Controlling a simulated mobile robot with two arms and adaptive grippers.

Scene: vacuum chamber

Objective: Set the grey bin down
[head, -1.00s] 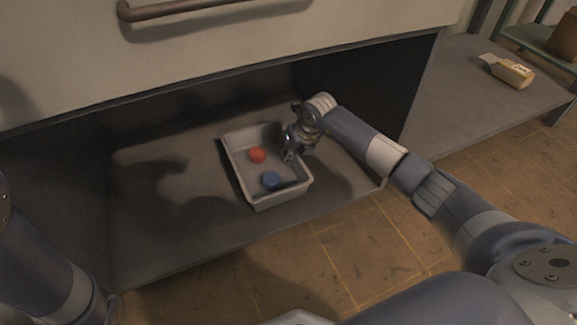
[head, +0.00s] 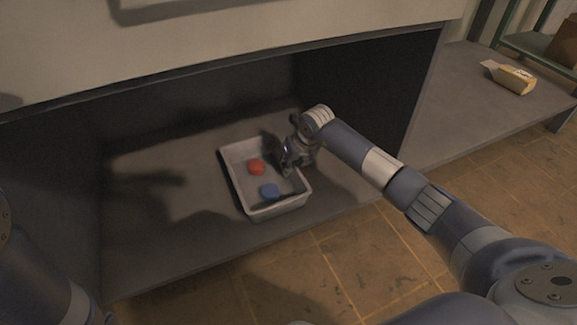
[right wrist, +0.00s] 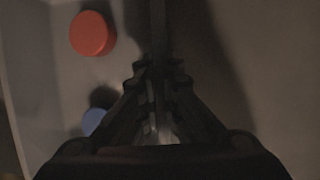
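The grey bin (head: 278,209) is a shallow open tray inside the dark recess, at or close above its floor; I cannot tell whether it touches. It holds a red round piece (head: 256,167) and a blue round piece (head: 269,192). My right gripper (head: 287,168) is at the bin's right wall. In the right wrist view its fingers (right wrist: 158,72) are closed together on the thin wall. The red piece (right wrist: 92,33) and part of the blue one (right wrist: 93,121) show left of the fingers. My left gripper is out of view; only part of the left arm shows.
The recess floor (head: 150,225) is clear left of the bin. A small tan box (head: 513,79) lies on the grey surface (head: 455,105) farther right. Tiled floor (head: 350,255) lies in front.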

